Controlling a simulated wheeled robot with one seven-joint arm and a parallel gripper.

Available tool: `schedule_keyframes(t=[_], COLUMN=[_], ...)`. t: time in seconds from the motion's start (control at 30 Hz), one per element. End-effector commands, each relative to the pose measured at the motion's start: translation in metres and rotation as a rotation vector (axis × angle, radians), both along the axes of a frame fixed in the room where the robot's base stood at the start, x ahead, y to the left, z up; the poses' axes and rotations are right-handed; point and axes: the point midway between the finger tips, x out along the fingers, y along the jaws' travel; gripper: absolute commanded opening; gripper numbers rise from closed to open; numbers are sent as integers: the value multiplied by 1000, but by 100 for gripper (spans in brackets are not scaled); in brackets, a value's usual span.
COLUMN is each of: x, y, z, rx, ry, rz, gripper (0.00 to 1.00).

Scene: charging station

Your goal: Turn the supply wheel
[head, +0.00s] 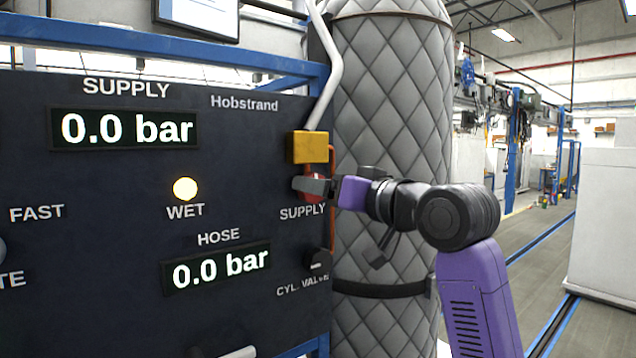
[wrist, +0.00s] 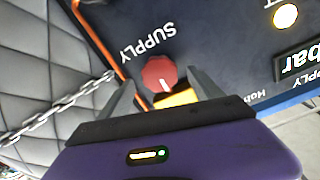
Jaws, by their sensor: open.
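The supply wheel is a red round knob on the dark panel. It shows in the wrist view (wrist: 160,72), with a white mark on its face and the SUPPLY label beside it. In the head view, only part of its red edge (head: 318,186) shows behind my gripper. My gripper (head: 312,186) is at the panel's right edge, in front of the wheel. In the wrist view, my gripper (wrist: 163,88) has its two grey fingers apart, one on each side of the wheel. I cannot tell whether either finger touches it. The supply display (head: 125,128) reads 0.0 bar.
A yellow block (head: 307,147) with a white pipe sits just above the wheel. A black valve knob (head: 316,260) is below it. A quilted grey cylinder (head: 392,110) stands right of the panel, with a chain (wrist: 55,108) across it. The hose display (head: 216,270) reads 0.0 bar.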

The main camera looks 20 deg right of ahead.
Motion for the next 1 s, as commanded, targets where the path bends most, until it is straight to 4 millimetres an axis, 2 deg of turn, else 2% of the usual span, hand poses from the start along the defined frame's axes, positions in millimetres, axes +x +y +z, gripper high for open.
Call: schedule_keyframes(t=[0.2,0.5,0.57,0.83,1.0], x=[19,21,21,21,21], y=[6,7,7,7,7], z=[1,0,0,0,0], rx=[1,-1,0,0,-8], ry=[0,-1,-1,-1,-5], rz=[0,0,0,0,-1], gripper=[75,75,65,12,12])
